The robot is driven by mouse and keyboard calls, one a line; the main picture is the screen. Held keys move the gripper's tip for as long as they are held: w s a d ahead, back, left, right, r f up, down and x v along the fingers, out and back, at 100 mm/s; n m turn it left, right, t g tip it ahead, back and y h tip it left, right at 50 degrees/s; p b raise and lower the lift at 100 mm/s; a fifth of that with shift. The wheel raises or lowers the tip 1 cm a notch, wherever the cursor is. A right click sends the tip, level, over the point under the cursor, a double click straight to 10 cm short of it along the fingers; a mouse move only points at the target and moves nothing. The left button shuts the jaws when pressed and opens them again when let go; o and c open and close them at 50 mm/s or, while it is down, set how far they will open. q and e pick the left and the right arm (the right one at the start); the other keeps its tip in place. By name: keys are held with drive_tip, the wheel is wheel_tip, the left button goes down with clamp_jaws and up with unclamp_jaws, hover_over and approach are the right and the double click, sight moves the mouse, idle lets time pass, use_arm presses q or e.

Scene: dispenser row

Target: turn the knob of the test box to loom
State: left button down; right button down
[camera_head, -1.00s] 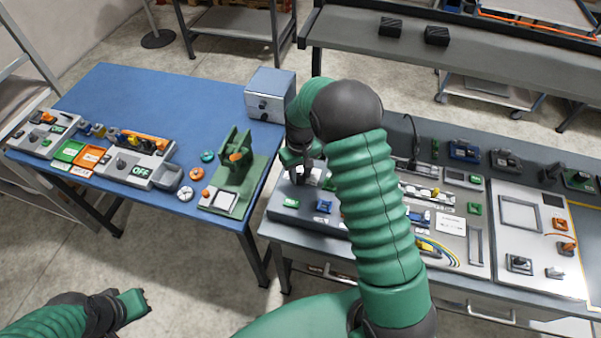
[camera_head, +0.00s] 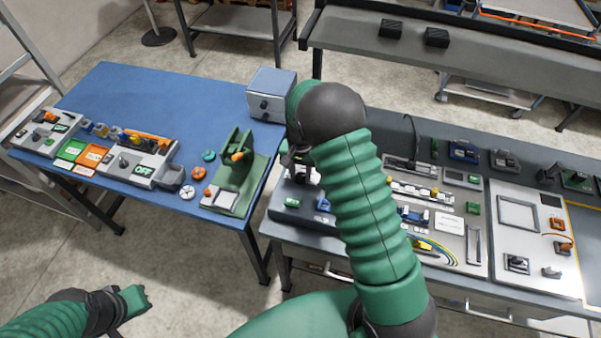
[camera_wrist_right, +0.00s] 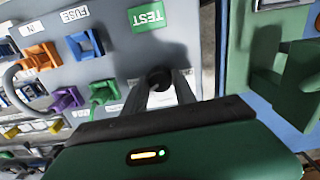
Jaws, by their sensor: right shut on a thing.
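The test box (camera_head: 300,217) is a grey box at the left end of the right-hand bench. In the right wrist view its grey face (camera_wrist_right: 108,66) carries a green TEST label (camera_wrist_right: 147,16), a FUSE label and coloured sockets. The black knob (camera_wrist_right: 160,78) sits below the TEST label. My right gripper (camera_wrist_right: 163,90) is shut on the knob, one finger on each side. In the head view my right arm covers much of the box and hides the knob. No loom label is readable. My left gripper (camera_head: 137,299) hangs over the floor at lower left, its jaws unclear.
A green fixture (camera_head: 236,165) stands on the blue table (camera_head: 150,95), close left of the test box; it shows at right in the wrist view. A grey box (camera_head: 271,94) stands behind it. Panels with cables (camera_head: 440,248) fill the bench to the right.

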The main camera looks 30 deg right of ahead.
idle(0.3)
drive_tip(key=c, duration=1.3)
unclamp_jaws()
drive_tip(key=shift+o, duration=1.4)
drive_tip(key=shift+w+f, duration=0.1)
drive_tip(key=shift+w, duration=0.05)
drive_tip(key=shift+d, duration=0.1)
